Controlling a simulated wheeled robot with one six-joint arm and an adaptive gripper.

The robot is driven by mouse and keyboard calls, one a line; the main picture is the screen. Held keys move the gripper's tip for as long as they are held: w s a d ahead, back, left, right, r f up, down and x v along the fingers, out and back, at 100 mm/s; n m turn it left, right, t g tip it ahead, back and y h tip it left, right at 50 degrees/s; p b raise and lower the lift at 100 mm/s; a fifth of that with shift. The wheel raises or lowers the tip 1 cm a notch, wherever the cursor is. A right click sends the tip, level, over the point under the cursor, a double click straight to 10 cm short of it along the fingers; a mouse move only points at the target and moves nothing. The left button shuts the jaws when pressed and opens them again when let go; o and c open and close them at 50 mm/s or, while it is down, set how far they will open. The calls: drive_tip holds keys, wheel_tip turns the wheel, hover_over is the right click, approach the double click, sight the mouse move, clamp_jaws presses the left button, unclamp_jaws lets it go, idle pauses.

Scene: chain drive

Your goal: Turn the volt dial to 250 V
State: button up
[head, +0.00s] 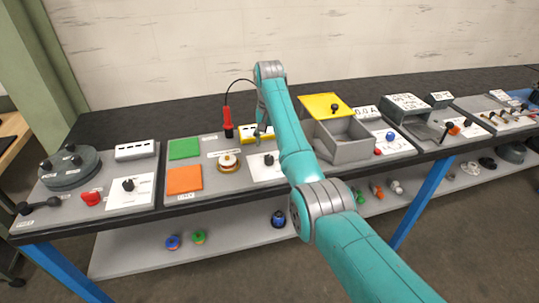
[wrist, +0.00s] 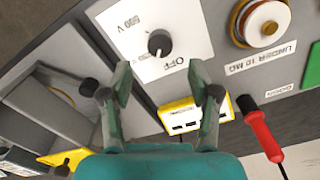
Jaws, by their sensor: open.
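The volt dial is a black round knob (wrist: 159,43) on a white plate (wrist: 190,25) in the wrist view. "500 V" is printed at the plate's left and "OFF" below the knob; I see no 250 V mark. A small light mark shows on the knob's lower edge, but its exact setting is too small to tell. In the head view the dial (head: 268,160) sits on its plate just left of my arm. My gripper (wrist: 161,90) is open and empty, its fingers apart from the knob, which lies beyond them in the wrist view. It also shows in the head view (head: 262,128), above the bench behind the dial.
A yellow meter (wrist: 187,117) and a red probe (wrist: 262,135) with a cable are near the fingers. A copper spool (head: 229,163) and green (head: 185,149) and orange (head: 184,180) pads lie left. A grey open box (head: 350,150) with a yellow lid (head: 322,103) stands right.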

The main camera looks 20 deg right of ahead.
sight(269, 158)
wheel_tip(269, 158, down, 7)
drive_tip(key=shift+r, duration=0.15)
drive_tip(key=c, duration=1.2)
